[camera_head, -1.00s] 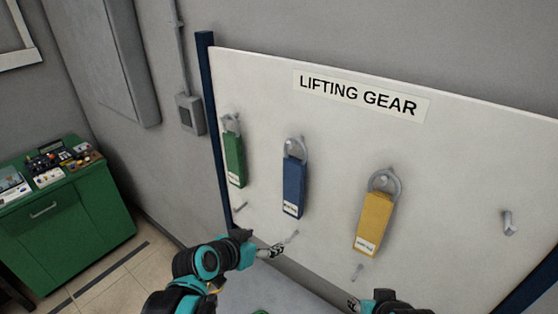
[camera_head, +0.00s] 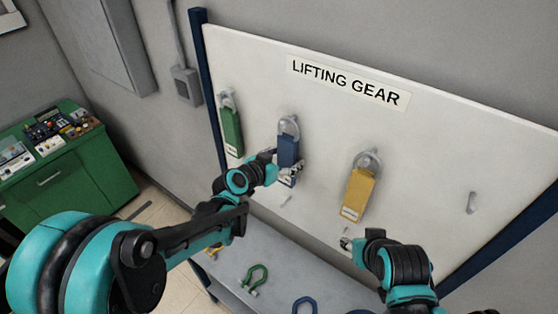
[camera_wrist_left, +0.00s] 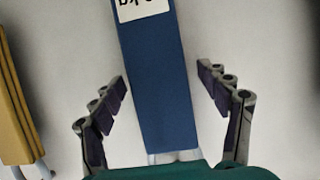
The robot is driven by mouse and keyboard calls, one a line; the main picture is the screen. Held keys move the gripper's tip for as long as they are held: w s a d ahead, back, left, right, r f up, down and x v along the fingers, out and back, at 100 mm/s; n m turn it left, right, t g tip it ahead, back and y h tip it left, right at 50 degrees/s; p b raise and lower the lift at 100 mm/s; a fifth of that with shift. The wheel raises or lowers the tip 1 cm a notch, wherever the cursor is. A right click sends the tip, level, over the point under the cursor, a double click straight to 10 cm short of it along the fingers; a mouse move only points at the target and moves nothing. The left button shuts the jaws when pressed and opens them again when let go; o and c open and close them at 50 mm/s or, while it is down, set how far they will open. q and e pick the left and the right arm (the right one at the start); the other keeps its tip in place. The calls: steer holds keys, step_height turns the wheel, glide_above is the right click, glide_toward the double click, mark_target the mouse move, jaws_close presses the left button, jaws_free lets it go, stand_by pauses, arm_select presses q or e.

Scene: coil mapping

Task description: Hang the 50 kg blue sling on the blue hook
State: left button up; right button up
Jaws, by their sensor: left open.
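The blue sling (camera_head: 288,150) hangs by its grey ring from a peg on the white board, between a green sling and a yellow one. Its label is too small to read. My left gripper (camera_head: 288,178) is at its lower part. In the left wrist view the blue sling (camera_wrist_left: 165,75) runs between the open fingers of my left gripper (camera_wrist_left: 161,85), with a gap on each side. My right gripper (camera_head: 347,243) is below the yellow sling, apart from it; its jaws are too small to judge. I see no blue hook.
The green sling (camera_head: 231,130) and yellow sling (camera_head: 358,190) hang on either side. A bare peg (camera_head: 472,203) is at the board's right. Below, a grey table (camera_head: 262,240) holds a green shackle (camera_head: 256,279) and a blue one (camera_head: 305,305). A green cabinet (camera_head: 65,175) stands left.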

mark_target(287, 145)
arm_select(q)
steer(key=shift+w+d+f, duration=0.15)
steer(key=shift+w+d, duration=0.15)
steer(key=shift+w, duration=0.05)
steer(key=shift+c, duration=0.3)
steer(key=c, duration=1.4)
steer(key=shift+c, duration=0.2)
steer(key=shift+a, duration=0.1)
steer(key=shift+s+a+r+p, duration=0.15)
steer(key=shift+s+r+p, duration=0.1)
steer(key=shift+r+p, duration=0.4)
steer(key=shift+s+a+r+p, duration=0.15)
steer(key=shift+s+r+p, duration=0.2)
steer(key=shift+r, duration=0.35)
steer(key=shift+w, duration=0.1)
